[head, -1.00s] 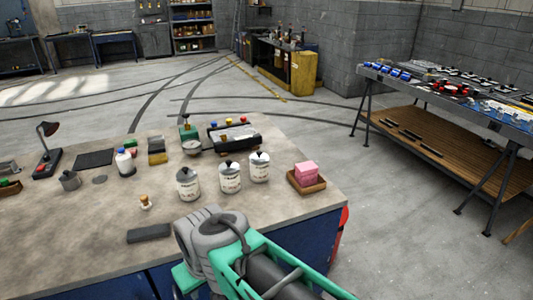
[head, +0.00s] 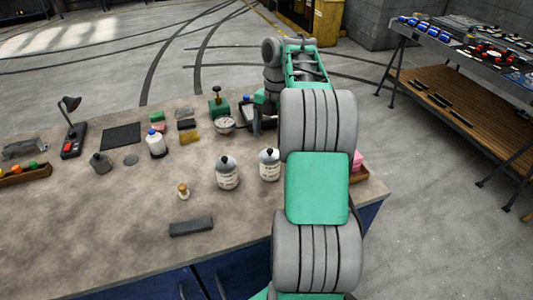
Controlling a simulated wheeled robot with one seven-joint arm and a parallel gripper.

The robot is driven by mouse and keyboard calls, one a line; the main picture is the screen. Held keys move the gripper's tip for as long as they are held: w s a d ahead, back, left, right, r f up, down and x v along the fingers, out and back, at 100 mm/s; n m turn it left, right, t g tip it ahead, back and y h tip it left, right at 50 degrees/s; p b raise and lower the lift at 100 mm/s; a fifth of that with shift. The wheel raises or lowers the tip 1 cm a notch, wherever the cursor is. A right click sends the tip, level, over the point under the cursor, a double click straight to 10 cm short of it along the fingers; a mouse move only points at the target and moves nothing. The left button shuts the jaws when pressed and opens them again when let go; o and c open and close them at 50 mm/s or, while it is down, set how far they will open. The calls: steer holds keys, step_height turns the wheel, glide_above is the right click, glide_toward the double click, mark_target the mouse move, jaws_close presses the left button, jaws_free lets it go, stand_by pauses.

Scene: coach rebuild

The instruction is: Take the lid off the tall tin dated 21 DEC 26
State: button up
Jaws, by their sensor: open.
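Two pale tins with dark-knobbed lids stand upright on the bench: a left tin (head: 227,176) and a right tin (head: 269,166). Both have their lids on. Their labels are too small to read, so I cannot tell which is dated 21 DEC 26. A third such tin, seen earlier, is hidden behind my arm. My gripper (head: 258,127) points down over the bench behind the right tin, partly covered by my arm. It is open, apart from the visible tins, and I see nothing held in it.
The bench (head: 120,230) also holds a dark flat block (head: 191,227), a small wooden-topped piece (head: 183,190), a white bottle (head: 155,145), a gauge (head: 225,124) and a red-and-black lamp (head: 72,140). A pink block (head: 357,160) shows right of my arm. The bench's front left is clear.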

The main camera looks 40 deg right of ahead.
mark_target(271, 149)
steer(key=f, duration=0.5)
steer(key=shift+s+a, duration=0.15)
steer(key=shift+a, duration=0.1)
steer(key=c, duration=1.4)
steer(key=shift+r, duration=0.1)
steer(key=shift+c, duration=0.2)
